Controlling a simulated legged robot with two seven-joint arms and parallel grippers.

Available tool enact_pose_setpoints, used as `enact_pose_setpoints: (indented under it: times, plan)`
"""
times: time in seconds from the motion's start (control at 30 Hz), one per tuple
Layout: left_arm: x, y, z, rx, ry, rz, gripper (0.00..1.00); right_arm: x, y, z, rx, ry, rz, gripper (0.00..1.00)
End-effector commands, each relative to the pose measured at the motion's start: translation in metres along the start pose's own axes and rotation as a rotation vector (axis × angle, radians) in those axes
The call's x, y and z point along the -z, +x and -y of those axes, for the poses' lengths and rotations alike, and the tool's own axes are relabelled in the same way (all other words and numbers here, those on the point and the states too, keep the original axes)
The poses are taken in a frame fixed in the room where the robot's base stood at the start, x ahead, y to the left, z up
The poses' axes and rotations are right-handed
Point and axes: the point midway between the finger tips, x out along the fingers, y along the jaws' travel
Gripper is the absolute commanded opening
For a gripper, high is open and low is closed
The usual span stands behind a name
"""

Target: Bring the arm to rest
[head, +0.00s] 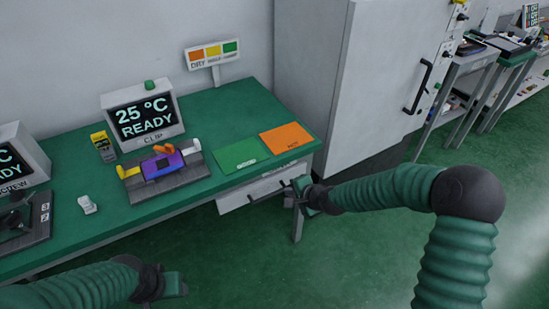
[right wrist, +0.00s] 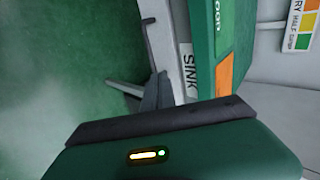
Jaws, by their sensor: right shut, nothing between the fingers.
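My right arm reaches in from the right, and its gripper (head: 297,193) is shut and empty in front of the table's right front corner, beside the grey drawer front (head: 235,204). In the right wrist view the right gripper (right wrist: 150,92) shows dark fingers near the panel labelled SINK (right wrist: 187,68). My left gripper (head: 177,286) is low at the left, in front of the table; its jaws are too unclear to read. The grey clip fixture (head: 140,191) holds a purple-blue block (head: 163,165) with orange parts on top, with a yellow piece at left and a white piece at right.
The green table (head: 205,107) carries a display reading 25 °C READY (head: 143,115), a green mat (head: 240,158), an orange mat (head: 286,138) and a small white part (head: 87,205). A tall grey cabinet (head: 350,80) stands behind at right. The green floor (head: 350,260) in front is open.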

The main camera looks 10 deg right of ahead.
Motion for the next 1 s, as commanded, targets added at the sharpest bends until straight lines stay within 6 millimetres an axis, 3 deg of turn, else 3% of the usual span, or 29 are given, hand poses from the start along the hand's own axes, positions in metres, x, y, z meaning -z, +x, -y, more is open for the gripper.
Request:
enact_pose_setpoints:
  times: [0.07, 0.17, 0.27, 0.4, 0.53, 0.67, 1.0]
  plan:
    - [0.0, -0.001, 0.0, 0.0, 0.0, 0.0, 0.48, -0.001, -0.001, 0.0, -0.005, -0.01, 0.001, 0.0]
    - [0.004, -0.018, 0.0, 0.0, 0.001, 0.001, 0.48, -0.014, -0.026, -0.003, -0.072, -0.155, 0.013, 0.0]
    - [0.012, -0.049, 0.0, 0.0, 0.001, 0.0, 0.48, -0.031, -0.089, -0.017, -0.227, -0.478, 0.046, 0.0]
    - [0.021, -0.088, 0.0, 0.0, 0.001, -0.001, 0.48, -0.041, -0.201, -0.043, -0.446, -0.907, 0.134, 0.0]
    - [0.025, -0.108, 0.0, 0.0, 0.0, 0.0, 0.48, -0.048, -0.272, -0.062, -0.545, -1.124, 0.234, 0.0]
    - [0.026, -0.111, 0.0, 0.0, 0.0, 0.0, 0.48, -0.052, -0.297, -0.076, -0.573, -1.204, 0.292, 0.0]
    - [0.026, -0.111, 0.0, 0.0, 0.0, 0.0, 0.48, -0.052, -0.298, -0.077, -0.575, -1.207, 0.296, 0.0]
